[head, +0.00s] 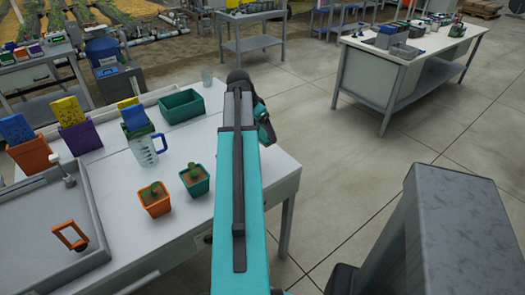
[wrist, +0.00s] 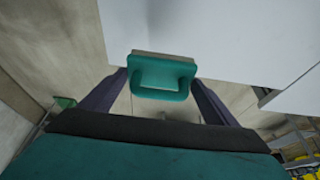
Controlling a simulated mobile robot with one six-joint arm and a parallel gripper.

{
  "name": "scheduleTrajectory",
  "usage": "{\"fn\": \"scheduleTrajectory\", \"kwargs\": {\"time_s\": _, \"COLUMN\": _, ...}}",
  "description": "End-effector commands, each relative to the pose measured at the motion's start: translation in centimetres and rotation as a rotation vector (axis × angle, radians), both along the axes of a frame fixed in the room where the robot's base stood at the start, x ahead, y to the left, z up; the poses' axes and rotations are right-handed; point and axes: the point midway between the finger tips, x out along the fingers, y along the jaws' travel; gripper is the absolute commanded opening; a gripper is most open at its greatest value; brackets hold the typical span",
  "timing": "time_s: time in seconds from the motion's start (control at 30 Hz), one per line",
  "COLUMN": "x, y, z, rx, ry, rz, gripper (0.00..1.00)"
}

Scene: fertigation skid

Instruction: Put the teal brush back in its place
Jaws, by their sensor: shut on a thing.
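The teal brush (wrist: 163,78) has a loop handle and a pale strip along its far edge. It sits between the two dark fingers of my gripper (wrist: 160,88) in the wrist view, and the gripper is shut on it. In the head view my teal arm reaches over the right part of the near workbench (head: 250,165); the fingers and the brush cannot be made out there. An orange brush-like handle (head: 70,238) stands in the grey basin (head: 92,258) at left. An empty-looking teal tray (head: 182,107) lies at the bench's back.
A clear jug (head: 147,150), an orange seedling pot (head: 155,200) and a teal seedling pot (head: 195,182) stand left of my arm. Orange (head: 33,156) and purple (head: 80,138) bins hold coloured pieces. Another bench (head: 405,55) stands far right, with clear floor between.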

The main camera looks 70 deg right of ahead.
Motion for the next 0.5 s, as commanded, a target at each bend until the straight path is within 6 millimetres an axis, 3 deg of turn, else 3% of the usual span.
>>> {"fn": "scheduleTrajectory", "kwargs": {"time_s": 0.3, "x": 0.1, "y": 0.1, "z": -3.7, "rx": 0.002, "ry": 0.001, "rz": 0.002, "gripper": 0.61}}
{"fn": "scheduleTrajectory", "kwargs": {"time_s": 0.5, "x": 0.1, "y": 0.1, "z": -5.2, "rx": 0.0, "ry": 0.0, "rz": 0.002, "gripper": 0.61}}
